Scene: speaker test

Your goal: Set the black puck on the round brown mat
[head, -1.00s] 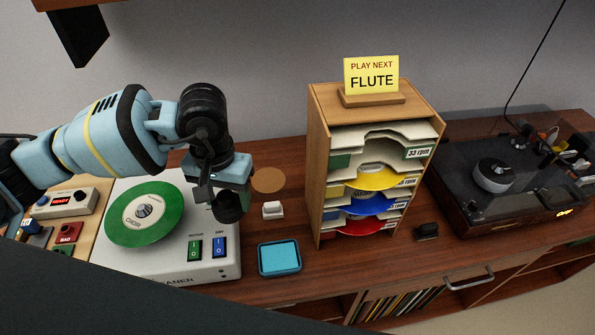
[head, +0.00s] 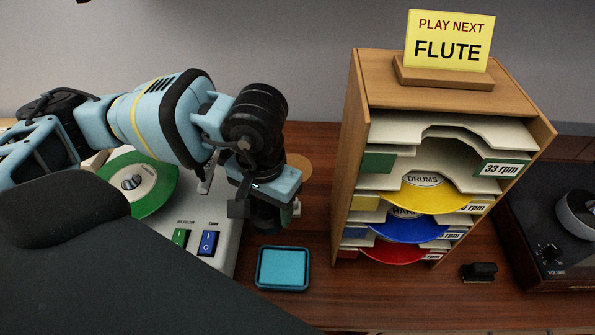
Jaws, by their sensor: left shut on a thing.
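My left gripper (head: 262,205) is in the middle left of the head view, over the counter beside the cleaner machine, pointing down. It is shut on the black puck (head: 265,220), a dark round piece that shows just below the fingers and is partly covered by them. The round brown mat (head: 299,166) lies flat on the counter behind and to the right of the gripper. Its left part is hidden by the gripper, and nothing shows on its visible part. I cannot tell the puck's exact height above the counter. My right gripper is not in view.
A wooden rack (head: 357,130) with colored records and a "FLUTE" sign (head: 449,42) stands right of the mat. A blue tray (head: 282,268) lies in front. The cleaner (head: 222,236), bearing a green record (head: 157,187), is at left. A turntable (head: 540,225) is at far right.

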